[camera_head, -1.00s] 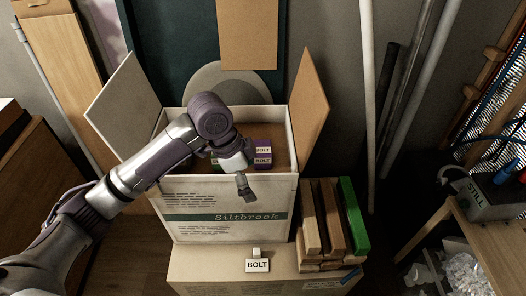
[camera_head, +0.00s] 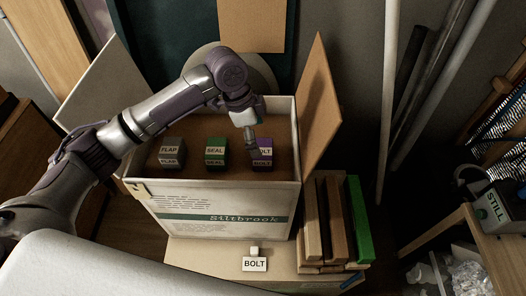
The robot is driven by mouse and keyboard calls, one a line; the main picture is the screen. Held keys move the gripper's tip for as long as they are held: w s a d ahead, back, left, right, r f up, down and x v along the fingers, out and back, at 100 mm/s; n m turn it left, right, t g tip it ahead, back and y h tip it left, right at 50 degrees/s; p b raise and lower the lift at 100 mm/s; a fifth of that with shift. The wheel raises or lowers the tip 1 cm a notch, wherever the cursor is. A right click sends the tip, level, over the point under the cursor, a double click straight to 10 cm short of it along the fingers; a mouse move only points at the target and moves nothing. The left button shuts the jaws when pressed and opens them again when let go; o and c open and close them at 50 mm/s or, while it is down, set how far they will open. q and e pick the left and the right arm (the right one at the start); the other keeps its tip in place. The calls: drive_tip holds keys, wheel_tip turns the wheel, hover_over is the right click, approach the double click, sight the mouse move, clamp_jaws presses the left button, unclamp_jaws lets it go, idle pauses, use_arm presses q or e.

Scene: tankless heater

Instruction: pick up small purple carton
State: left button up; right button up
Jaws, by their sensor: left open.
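The small purple carton (camera_head: 262,155), labelled BOLT, stands inside the open box (camera_head: 228,215) marked Siltbrook, at the right of a row of cartons. My left gripper (camera_head: 251,140) is over the box, pointing down, right at the upper left part of the purple carton in the picture, and hides part of it and of its label. Its fingers are small and seen nearly side on. I cannot tell whether they touch the carton. No carton is lifted. My right gripper is not in view.
A green carton (camera_head: 215,153) labelled SEAL and a grey carton (camera_head: 171,153) labelled FLAP stand left of the purple one. The box flaps stand open, the right flap (camera_head: 319,110) close by. A BOLT sign (camera_head: 255,264) stands in front; wooden blocks (camera_head: 311,220) stand at right.

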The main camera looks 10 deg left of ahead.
sight(262, 148)
use_arm(q)
drive_tip(key=shift+x, duration=1.2)
drive_tip(key=shift+w+d+f, duration=0.1)
drive_tip(key=shift+f, duration=0.15)
drive_tip(key=p+x, duration=0.1)
drive_tip(key=x, duration=0.3)
drive_tip(key=shift+f, duration=0.1)
drive_tip(key=shift+d+f, duration=0.1)
drive_tip(key=shift+f, duration=0.3)
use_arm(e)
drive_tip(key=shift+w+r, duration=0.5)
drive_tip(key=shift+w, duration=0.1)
use_arm(q)
drive_tip(key=shift+c, duration=1.4)
drive_tip(key=c, duration=0.9)
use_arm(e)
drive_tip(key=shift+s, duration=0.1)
